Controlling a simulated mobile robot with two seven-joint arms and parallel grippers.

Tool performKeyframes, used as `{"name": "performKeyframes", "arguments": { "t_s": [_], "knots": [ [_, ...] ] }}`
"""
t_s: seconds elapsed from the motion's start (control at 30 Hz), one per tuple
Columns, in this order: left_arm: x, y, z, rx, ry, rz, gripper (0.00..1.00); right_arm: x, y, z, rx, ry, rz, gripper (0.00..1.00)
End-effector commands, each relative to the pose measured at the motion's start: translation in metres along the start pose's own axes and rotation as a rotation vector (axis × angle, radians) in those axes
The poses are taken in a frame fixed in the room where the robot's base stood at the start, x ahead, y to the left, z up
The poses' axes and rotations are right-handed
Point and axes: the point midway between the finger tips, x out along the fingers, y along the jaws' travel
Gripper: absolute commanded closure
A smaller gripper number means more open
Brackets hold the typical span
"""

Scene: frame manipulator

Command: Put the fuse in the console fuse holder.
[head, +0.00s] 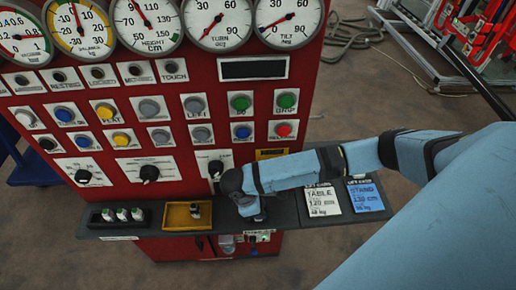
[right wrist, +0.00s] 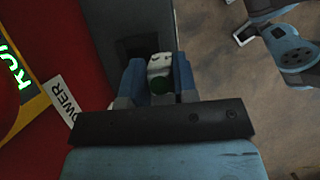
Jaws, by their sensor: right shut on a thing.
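My right gripper (head: 252,212) is low over the console's dark shelf, in front of the red panel. In the right wrist view its two blue fingers (right wrist: 158,82) are shut on a fuse (right wrist: 159,66), which has a white body and a green end. The fuse is hidden by the gripper in the head view. A dark square part (right wrist: 130,46) of the shelf lies beyond the fuse. I cannot tell whether the fuse touches it, and no fuse holder is clearly visible. Several white fuses with green ends stand in a black tray (head: 97,225) at the shelf's left. My left gripper is not in view.
A yellow tray (head: 171,227) with a small dark-and-light piece stands left of my gripper. Two cards, white (head: 322,201) and blue (head: 365,198), lie to its right. Knobs and buttons on the red panel (head: 122,191) rise close behind.

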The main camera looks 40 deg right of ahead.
Motion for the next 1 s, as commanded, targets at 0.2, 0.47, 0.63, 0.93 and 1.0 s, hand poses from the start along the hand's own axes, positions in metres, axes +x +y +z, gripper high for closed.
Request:
{"name": "performKeyframes", "arguments": {
  "t_s": [0.2,0.47,0.63,0.93,1.0],
  "knots": [
    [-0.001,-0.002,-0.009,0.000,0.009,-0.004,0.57,-0.001,0.032,0.000,0.001,0.000,0.000,0.96],
    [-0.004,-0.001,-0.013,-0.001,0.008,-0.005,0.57,0.023,0.034,-0.010,0.000,-0.001,-0.002,0.96],
    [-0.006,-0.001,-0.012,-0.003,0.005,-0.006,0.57,0.033,0.035,-0.014,0.001,0.001,-0.001,0.96],
    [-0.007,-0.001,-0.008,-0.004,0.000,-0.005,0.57,0.035,0.034,-0.015,0.001,0.001,-0.001,0.96],
    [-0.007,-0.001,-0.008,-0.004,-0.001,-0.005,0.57,0.035,0.034,-0.015,0.000,0.001,-0.001,0.57]
  ]
}}
